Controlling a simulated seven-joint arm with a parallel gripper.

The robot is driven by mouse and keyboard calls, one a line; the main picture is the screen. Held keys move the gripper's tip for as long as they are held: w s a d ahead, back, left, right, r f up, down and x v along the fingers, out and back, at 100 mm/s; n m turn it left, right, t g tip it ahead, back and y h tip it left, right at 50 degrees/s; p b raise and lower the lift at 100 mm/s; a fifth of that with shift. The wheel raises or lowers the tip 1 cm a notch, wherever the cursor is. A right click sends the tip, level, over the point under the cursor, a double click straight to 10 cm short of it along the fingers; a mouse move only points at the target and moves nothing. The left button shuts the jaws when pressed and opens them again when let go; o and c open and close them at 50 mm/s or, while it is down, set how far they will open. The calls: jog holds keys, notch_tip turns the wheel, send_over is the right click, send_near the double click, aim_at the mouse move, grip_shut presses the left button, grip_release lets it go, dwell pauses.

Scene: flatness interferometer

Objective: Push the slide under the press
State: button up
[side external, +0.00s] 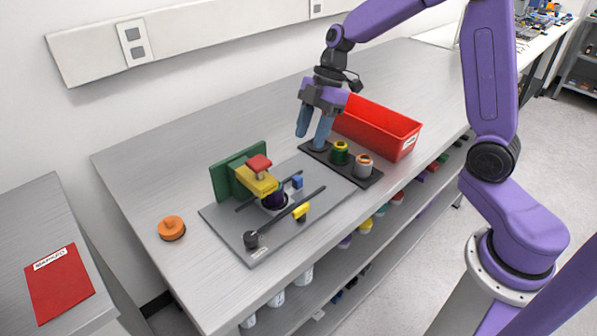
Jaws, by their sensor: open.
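The press has a green upright plate (226,178), a yellow arm (256,183) and a red cap (258,163). It stands at the back left of a grey base plate (228,228). Two dark rails (300,206) run across the base. A dark purple round piece (274,199) sits between the rails at the press, partly hidden by the yellow arm. I cannot tell for certain which part is the slide. My gripper (313,136) is open, fingers pointing down, over the left end of a black tray (366,182), away from the press. No object shows clearly between the fingers.
The tray holds a green spool (340,153) and a grey-orange one (362,166). A red bin (395,132) stands behind it. A small blue block (297,181), yellow block (301,212) and black knob (251,239) are on the base. An orange knob (171,228) lies left.

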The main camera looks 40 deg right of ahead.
aim_at(297, 178)
jog(key=x, duration=1)
jog(key=shift+a+f, duration=0.1)
jog(key=shift+f, duration=0.15)
grip_shut()
